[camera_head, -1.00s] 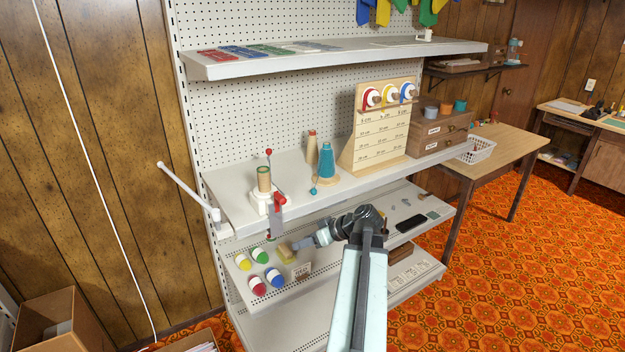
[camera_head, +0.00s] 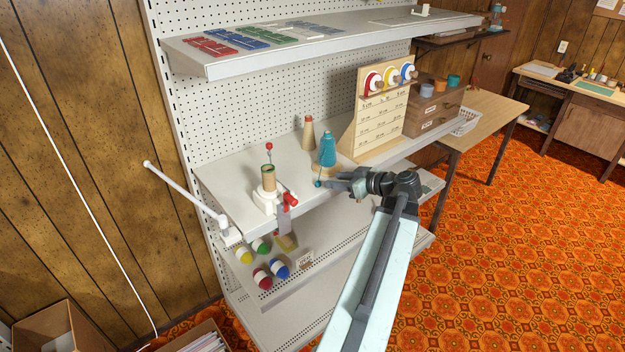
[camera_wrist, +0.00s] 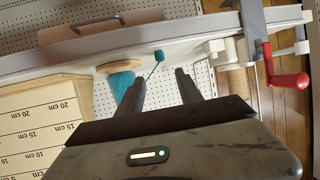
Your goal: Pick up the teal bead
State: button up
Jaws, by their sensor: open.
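The teal bead (camera_head: 318,184) is a small ball at the front of the middle shelf, just left of my gripper's tips. That cone (camera_head: 327,150) stands upright on a round wooden base behind the bead. My gripper (camera_head: 330,182) is at shelf height, pointing left. In the wrist view my gripper (camera_wrist: 158,76) is open with nothing between the fingers. I cannot tell the remaining gap to the bead.
A winder with a red handle (camera_head: 290,199) stands left of the bead. A wooden measuring board (camera_head: 379,125) with thread spools stands behind and right. A tan cone (camera_head: 308,135) is at the back. An upper shelf (camera_head: 320,45) overhangs; colored jars (camera_head: 280,268) sit below.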

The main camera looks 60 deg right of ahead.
aim_at(319, 182)
jog(key=b+x, duration=0.2)
jog(key=x, duration=0.1)
jog(key=f+b+x, duration=0.1)
jog(key=b+x, duration=0.1)
jog(key=x, duration=0.2)
jog(key=shift+w+a+f, duration=0.1)
jog(key=shift+a+f, duration=0.05)
jog(key=shift+f, duration=0.05)
grip_shut()
